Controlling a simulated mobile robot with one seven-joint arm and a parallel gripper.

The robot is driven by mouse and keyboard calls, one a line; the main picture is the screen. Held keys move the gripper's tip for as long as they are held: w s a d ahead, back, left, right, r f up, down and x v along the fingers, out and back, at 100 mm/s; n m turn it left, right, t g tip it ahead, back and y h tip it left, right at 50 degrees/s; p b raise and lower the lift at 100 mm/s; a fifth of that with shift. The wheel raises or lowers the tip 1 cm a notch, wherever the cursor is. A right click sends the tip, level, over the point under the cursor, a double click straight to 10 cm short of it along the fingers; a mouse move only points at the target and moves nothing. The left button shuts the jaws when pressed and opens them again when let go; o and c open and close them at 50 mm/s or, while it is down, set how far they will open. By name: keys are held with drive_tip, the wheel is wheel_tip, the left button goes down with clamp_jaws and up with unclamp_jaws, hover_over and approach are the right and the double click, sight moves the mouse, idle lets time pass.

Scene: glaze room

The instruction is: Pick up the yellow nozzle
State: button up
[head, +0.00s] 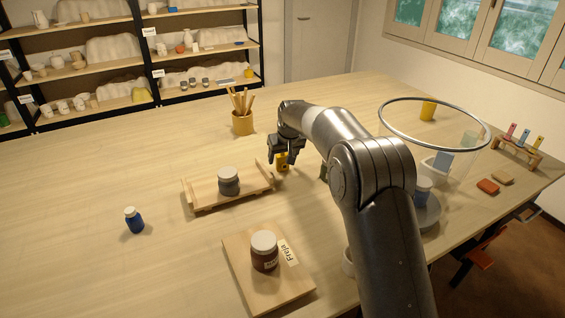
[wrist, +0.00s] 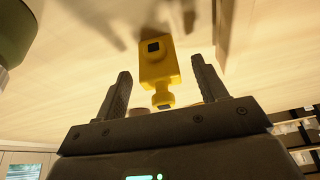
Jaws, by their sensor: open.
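The yellow nozzle (wrist: 158,62) stands between the two fingers of my gripper (wrist: 162,95) in the wrist view, with a visible gap on each side. It has a blocky body with a dark square on it and a narrower knob at one end. In the head view the yellow nozzle (head: 282,161) shows on the table just under my gripper (head: 284,160), partly hidden by the fingers. My gripper is open and holds nothing.
A wooden tray (head: 204,206) with a grey jar (head: 228,181) stands left of my gripper. A pot of wooden tools (head: 242,123) stands behind. A large clear cylinder with a metal rim (head: 398,143) stands right of my arm. The front left table is mostly clear.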

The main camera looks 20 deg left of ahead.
drive_tip(key=shift+x, duration=1)
drive_tip(key=shift+c, duration=0.5)
drive_tip(key=c, duration=1)
drive_tip(key=shift+o, duration=0.2)
drive_tip(key=shift+r, duration=0.2)
